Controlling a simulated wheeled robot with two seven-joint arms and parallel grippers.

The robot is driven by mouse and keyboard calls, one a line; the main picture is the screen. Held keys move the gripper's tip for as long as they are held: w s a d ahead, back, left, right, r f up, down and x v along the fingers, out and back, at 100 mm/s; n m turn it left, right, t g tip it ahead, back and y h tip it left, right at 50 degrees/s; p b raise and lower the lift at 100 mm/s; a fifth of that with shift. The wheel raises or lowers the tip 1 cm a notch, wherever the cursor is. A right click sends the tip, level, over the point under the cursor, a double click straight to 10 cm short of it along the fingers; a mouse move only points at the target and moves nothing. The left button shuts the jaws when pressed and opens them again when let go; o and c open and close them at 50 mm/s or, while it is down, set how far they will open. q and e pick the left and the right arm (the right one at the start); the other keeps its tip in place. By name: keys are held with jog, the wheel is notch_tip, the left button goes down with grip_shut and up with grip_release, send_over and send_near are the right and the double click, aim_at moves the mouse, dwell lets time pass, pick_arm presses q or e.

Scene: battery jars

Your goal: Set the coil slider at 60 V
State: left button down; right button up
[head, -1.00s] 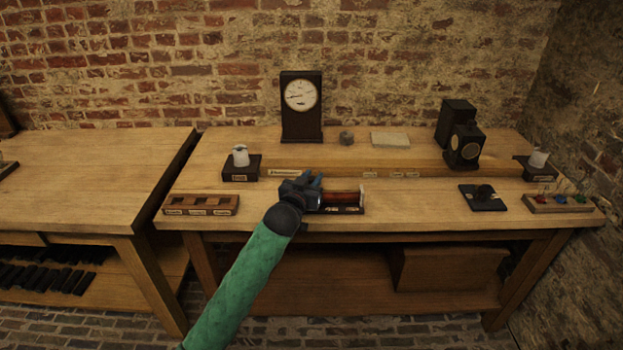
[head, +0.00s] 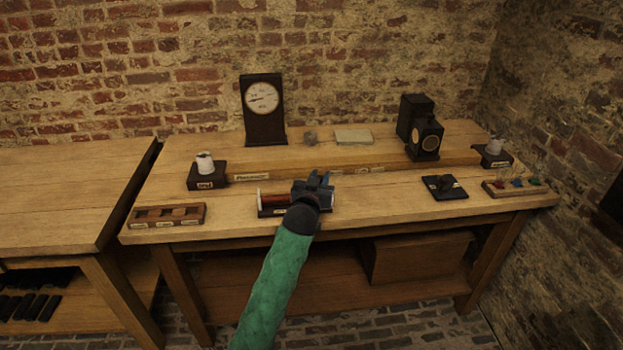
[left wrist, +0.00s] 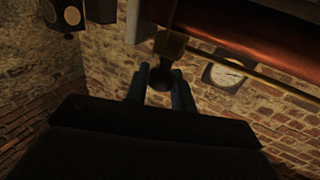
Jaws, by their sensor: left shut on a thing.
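The coil (head: 276,196) is a red-brown cylinder on a dark base at the front of the bench. It also shows close up in the left wrist view (left wrist: 235,22), with a brass rod alongside. My left gripper (head: 320,180) is over the coil's right end and hides that part. In the left wrist view its blue fingers (left wrist: 160,88) are shut on the dark knob of the slider (left wrist: 161,76), under a brass block on the rod. The dial meter (head: 262,99) stands upright at the back; its numbers are too small to read. My right gripper is not in view.
A wooden tray with compartments (head: 137,221) lies left of the coil. A white-topped jar on a dark block (head: 206,177) stands behind it. A black switch base (head: 436,192) and a rack with coloured knobs (head: 497,191) are at right. The bench front between coil and switch is clear.

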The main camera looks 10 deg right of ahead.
pick_arm(q)
jog(key=shift+d+r, duration=0.1)
jog(key=shift+d, duration=0.05)
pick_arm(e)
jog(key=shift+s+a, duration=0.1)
pick_arm(q)
jog(key=c, duration=1.4)
grip_release()
jog(key=shift+o, duration=0.8)
jog(key=shift+d, duration=0.2)
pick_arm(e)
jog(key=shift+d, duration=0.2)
pick_arm(q)
jog(key=shift+a, duration=0.1)
jog(key=shift+s+a, duration=0.1)
jog(key=shift+s, duration=0.15)
jog(key=b+v, duration=0.1)
jog(key=v, duration=0.6)
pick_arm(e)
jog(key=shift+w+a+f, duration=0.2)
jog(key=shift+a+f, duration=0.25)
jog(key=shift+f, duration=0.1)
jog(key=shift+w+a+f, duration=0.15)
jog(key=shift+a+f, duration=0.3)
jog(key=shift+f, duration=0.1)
pick_arm(q)
jog(key=shift+s, duration=0.1)
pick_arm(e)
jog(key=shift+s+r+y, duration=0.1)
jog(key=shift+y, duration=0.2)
